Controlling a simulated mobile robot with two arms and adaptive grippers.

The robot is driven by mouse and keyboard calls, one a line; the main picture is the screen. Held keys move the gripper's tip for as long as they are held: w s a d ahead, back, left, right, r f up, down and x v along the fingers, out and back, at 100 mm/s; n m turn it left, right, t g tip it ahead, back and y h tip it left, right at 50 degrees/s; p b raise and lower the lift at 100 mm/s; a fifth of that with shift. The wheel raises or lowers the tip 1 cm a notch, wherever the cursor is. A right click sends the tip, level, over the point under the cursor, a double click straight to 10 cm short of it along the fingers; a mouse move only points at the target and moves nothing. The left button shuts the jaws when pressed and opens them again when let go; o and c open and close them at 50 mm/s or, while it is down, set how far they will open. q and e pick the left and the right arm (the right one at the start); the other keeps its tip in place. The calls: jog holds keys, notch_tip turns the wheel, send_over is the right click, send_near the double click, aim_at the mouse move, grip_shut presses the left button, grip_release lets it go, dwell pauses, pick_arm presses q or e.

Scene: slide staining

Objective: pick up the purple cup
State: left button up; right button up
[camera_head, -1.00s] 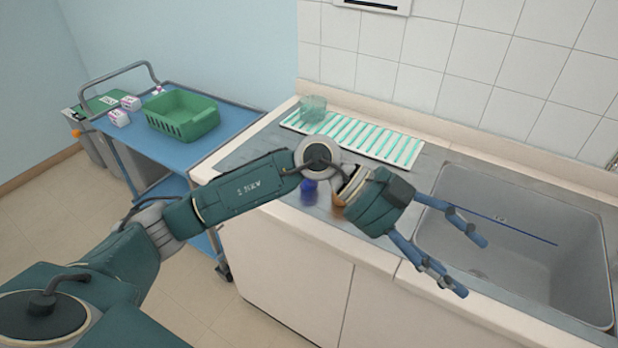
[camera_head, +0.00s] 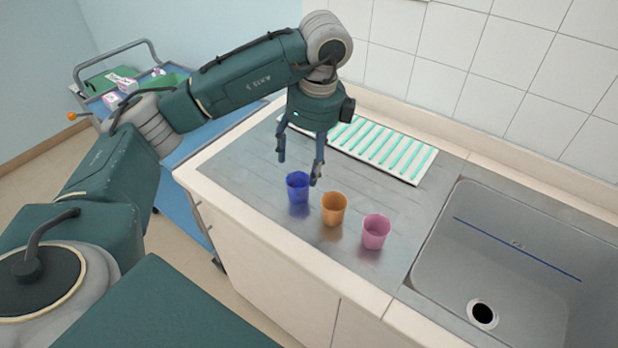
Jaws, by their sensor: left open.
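Three small cups stand upright in a row on the grey counter: a blue-violet cup (camera_head: 298,188), an orange cup (camera_head: 334,210) and a pink cup (camera_head: 376,232). The blue-violet one, at the left end, comes nearest to purple. My left gripper (camera_head: 299,169) is open and empty, its fingers pointing down over the counter. Its fingertips show just above and behind the blue-violet cup, the right one close to that cup's rim. I cannot tell whether they touch. My right gripper is not in view.
A white rack with green strips (camera_head: 384,147) lies behind the cups, partly hidden by my left gripper. A sink (camera_head: 510,250) with a drain is on the right. A blue cart (camera_head: 190,122) stands at the left behind my arm. The counter left of the cups is clear.

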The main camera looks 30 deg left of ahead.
aim_at(298, 184)
pick_arm(q)
jog(key=f, duration=0.2)
jog(key=s+a+f, duration=0.1)
jog(key=f, duration=0.1)
jog(key=shift+s+p, duration=0.1)
jog(key=shift+p, duration=0.25)
jog(key=shift+f, duration=0.35)
jog(key=f, duration=0.1)
jog(key=f+p, duration=0.1)
jog(key=w+a+f+p, duration=0.1)
jog(key=f, duration=0.1)
jog(key=shift+a+f, duration=0.1)
jog(key=shift+f, duration=0.3)
jog(key=shift+w, duration=0.1)
jog(key=shift+c, duration=0.8)
jog(key=c, duration=1.1)
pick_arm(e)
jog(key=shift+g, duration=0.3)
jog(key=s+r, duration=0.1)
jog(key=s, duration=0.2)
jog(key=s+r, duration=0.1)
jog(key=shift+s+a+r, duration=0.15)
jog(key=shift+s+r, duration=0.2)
